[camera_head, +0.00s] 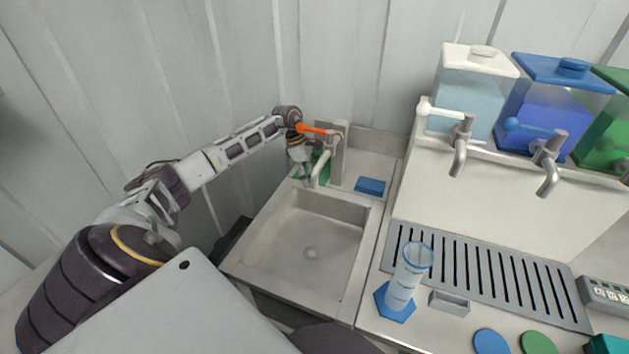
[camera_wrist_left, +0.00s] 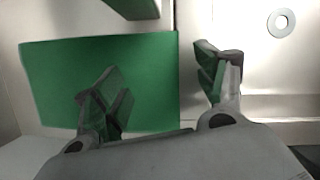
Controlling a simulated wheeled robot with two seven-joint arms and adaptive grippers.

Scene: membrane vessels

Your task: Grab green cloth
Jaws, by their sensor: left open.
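A green cloth (camera_head: 324,168) sits at the back left of the sink, by the tap, partly hidden behind my left gripper and the tap spout. In the left wrist view the green cloth (camera_wrist_left: 150,75) is a flat rectangle beyond the fingers, filling the left and middle. My left gripper (camera_head: 302,178) is above the sink's back left corner, close to the cloth. In the left wrist view my left gripper (camera_wrist_left: 158,88) is open, with the left finger in front of the cloth and the right finger just past its right edge. Nothing shows held between the fingers. My right gripper is not in view.
The sink basin (camera_head: 312,247) is empty. A tap with an orange lever (camera_head: 318,131) stands beside my left gripper. A blue sponge-like block (camera_head: 370,186) lies right of the tap. A measuring cylinder (camera_head: 406,278) and dispensers (camera_head: 478,95) stand to the right.

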